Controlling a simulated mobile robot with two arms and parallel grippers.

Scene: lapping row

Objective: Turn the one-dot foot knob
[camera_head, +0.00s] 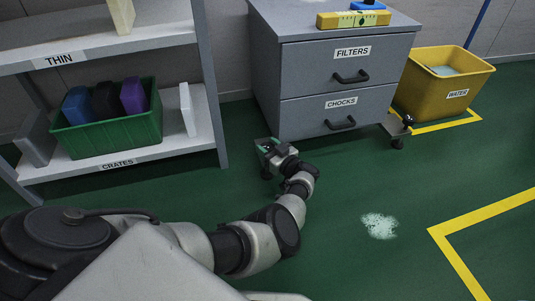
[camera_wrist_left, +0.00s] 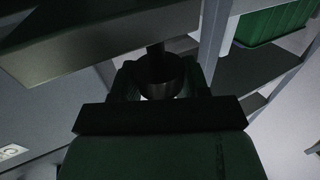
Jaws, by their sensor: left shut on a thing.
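The grey drawer cabinet (camera_head: 335,75) stands on small feet. My left gripper (camera_head: 267,146) is low at its front left corner, at the foot there. In the left wrist view my left gripper (camera_wrist_left: 160,95) is shut on a dark round foot knob (camera_wrist_left: 160,76) under a dark post. The gripper hides most of this foot in the head view, and I cannot make out its dots. Another foot (camera_head: 397,143) with a dark knob and bracket shows at the cabinet's front right corner. My right gripper is not in view.
A shelf unit (camera_head: 215,95) with a green crate (camera_head: 110,138) stands to the left. A yellow water bin (camera_head: 440,90) stands right of the cabinet. A pale spill (camera_head: 379,226) lies on the green floor. A yellow level (camera_head: 352,19) lies on the cabinet.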

